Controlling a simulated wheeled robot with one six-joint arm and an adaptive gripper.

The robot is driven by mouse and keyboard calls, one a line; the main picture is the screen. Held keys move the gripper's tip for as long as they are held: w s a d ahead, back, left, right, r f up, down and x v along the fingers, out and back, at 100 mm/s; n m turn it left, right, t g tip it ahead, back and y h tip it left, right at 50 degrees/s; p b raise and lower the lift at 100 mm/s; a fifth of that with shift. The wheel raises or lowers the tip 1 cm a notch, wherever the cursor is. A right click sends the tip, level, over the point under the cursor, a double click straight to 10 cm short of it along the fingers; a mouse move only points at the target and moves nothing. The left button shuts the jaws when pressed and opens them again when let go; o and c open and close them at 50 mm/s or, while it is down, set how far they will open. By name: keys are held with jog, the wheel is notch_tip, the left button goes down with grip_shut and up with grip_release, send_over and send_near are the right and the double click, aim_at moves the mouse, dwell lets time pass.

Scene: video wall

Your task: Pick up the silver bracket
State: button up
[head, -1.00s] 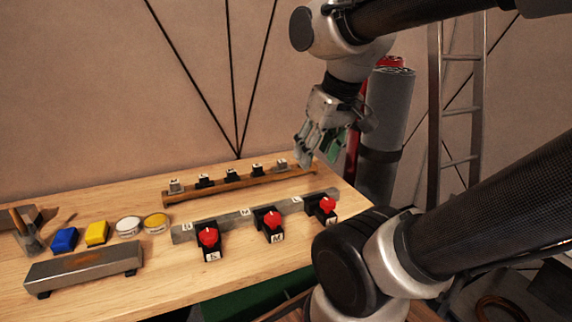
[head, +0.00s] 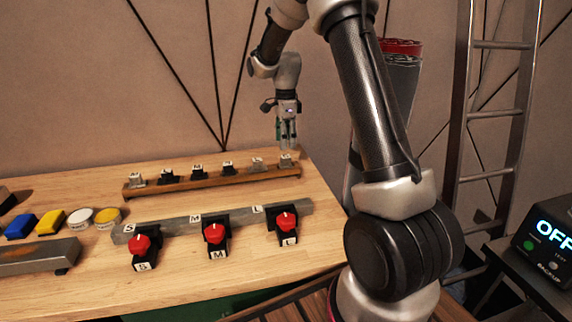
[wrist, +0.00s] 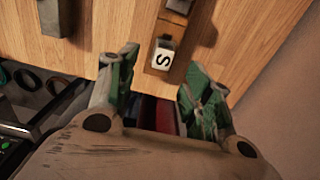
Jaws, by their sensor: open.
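Small labelled brackets sit in a row on a wooden rail (head: 210,178). Silver-grey ones are at the left end (head: 136,180) and toward the right (head: 257,165); black ones are between. The rightmost silver bracket (head: 286,163) is just below my gripper (head: 287,145), which points down. In the wrist view this bracket, with a white "S" label (wrist: 163,57), lies just beyond and between the spread green-padded fingers of my gripper (wrist: 160,80). The gripper is open and empty. I cannot tell whether the fingertips touch the bracket.
A grey bar (head: 185,224) with red-knobbed black switches (head: 215,235) is nearer on the wooden table (head: 330,250). Blue and yellow blocks (head: 50,222) and round tins (head: 80,217) are at left. A ladder (head: 490,110) and a box reading "OFF" (head: 545,240) stand right.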

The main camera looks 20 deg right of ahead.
aim_at(286, 156)
jog(key=f, duration=0.7)
jog(key=shift+w+d+f, duration=0.15)
jog(key=shift+w+f, duration=0.1)
jog(key=shift+f, duration=0.05)
grip_shut()
